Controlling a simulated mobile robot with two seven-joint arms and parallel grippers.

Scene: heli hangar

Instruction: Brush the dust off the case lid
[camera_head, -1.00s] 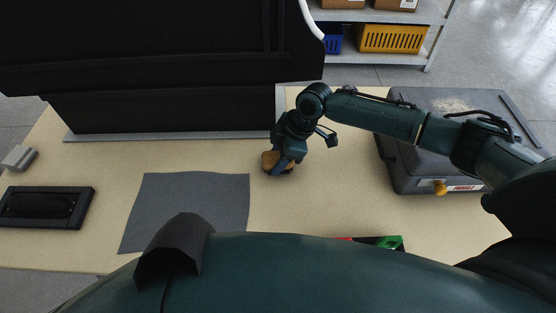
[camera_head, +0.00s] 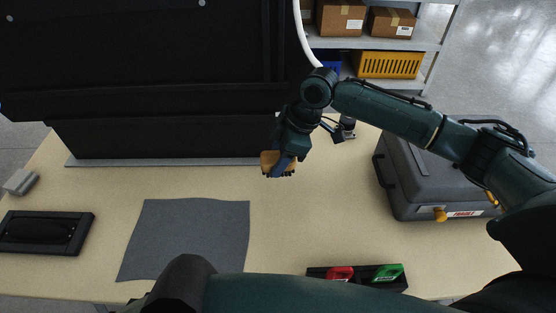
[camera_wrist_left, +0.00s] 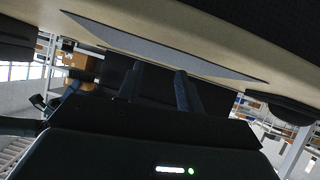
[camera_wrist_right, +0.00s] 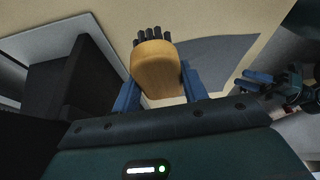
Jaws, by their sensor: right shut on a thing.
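My right gripper (camera_head: 280,165) is shut on a brush with a wooden body (camera_wrist_right: 155,72) and dark bristles (camera_wrist_right: 153,34). It holds the brush near the back edge of the table, left of the case. The grey case (camera_head: 428,180) lies closed at the table's right, with a yellow knob and a red-and-white label on its front. My right forearm crosses over its lid and hides part of it; I see no dust patch on the part that shows. My left gripper (camera_wrist_left: 160,85) is open and empty, its fingers apart in the left wrist view.
A grey mat (camera_head: 187,238) lies left of centre on the table (camera_head: 240,185). A black tray (camera_head: 357,277) with red and green items is at the front. A black framed panel (camera_head: 43,232) lies far left.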

